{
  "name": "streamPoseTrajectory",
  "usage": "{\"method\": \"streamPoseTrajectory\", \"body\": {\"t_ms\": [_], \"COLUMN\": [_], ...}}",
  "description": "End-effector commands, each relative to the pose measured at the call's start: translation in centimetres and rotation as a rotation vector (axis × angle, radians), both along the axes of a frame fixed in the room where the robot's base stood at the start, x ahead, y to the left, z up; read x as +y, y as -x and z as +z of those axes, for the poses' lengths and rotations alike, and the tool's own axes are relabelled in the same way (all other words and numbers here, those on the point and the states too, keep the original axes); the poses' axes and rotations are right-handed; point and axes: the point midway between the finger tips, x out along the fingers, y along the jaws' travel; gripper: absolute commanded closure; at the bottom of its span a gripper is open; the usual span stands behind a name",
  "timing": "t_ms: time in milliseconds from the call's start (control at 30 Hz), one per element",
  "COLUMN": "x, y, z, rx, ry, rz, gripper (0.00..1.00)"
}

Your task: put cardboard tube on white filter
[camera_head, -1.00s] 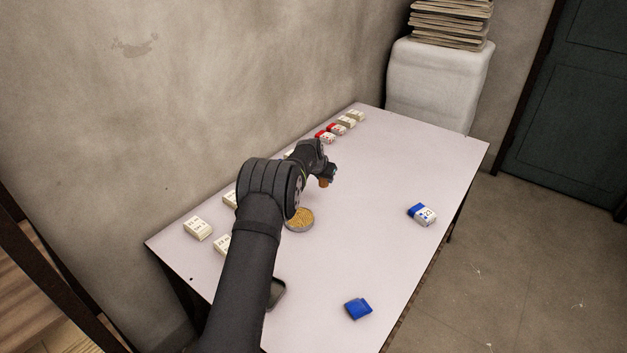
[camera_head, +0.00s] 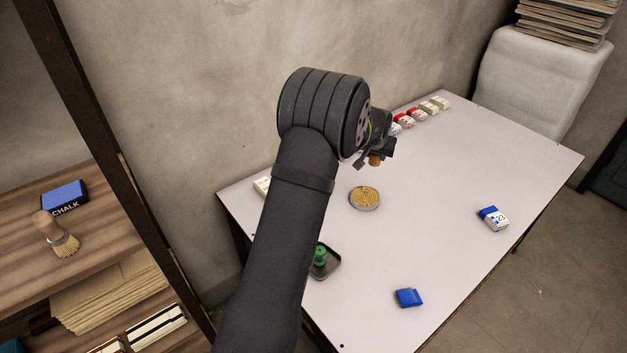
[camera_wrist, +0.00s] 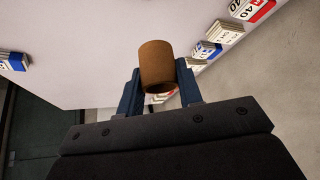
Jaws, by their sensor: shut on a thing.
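A short brown cardboard tube (camera_wrist: 155,62) is held between the two fingers of my gripper (camera_wrist: 160,85) in the wrist view. In the head view the tube (camera_head: 376,160) shows just below my gripper (camera_head: 374,152), which is above the table. My gripper is shut on the tube. I cannot make out a white filter with certainty in any view.
A round tin with yellowish contents (camera_head: 364,198) and a dark tray with a green object (camera_head: 321,262) are on the table (camera_head: 450,200). Blue-and-white (camera_head: 493,218) and blue (camera_head: 408,298) items lie to the right. Small boxes (camera_head: 428,108) line the wall. A wooden shelf (camera_head: 110,235) stands left.

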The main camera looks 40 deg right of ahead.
Motion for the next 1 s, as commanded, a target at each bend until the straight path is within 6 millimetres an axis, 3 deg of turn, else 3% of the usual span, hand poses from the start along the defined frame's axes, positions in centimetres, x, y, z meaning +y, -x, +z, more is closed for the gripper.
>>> {"method": "streamPoseTrajectory", "body": {"t_ms": [33,200,400,633,1000], "x": [1.9,7.3,11.3,13.0,14.9], "y": [-0.4,-1.1,-1.2,-2.6,-10.4], "z": [0.9,2.4,3.4,2.6,-2.2], "rx": [-0.002,-0.003,-0.004,-0.002,-0.002], "ry": [0.000,0.008,0.018,0.019,0.019], "rz": [0.037,0.149,0.229,0.255,0.255], "gripper": [0.88,0.88,0.88,0.88,0.88]}}
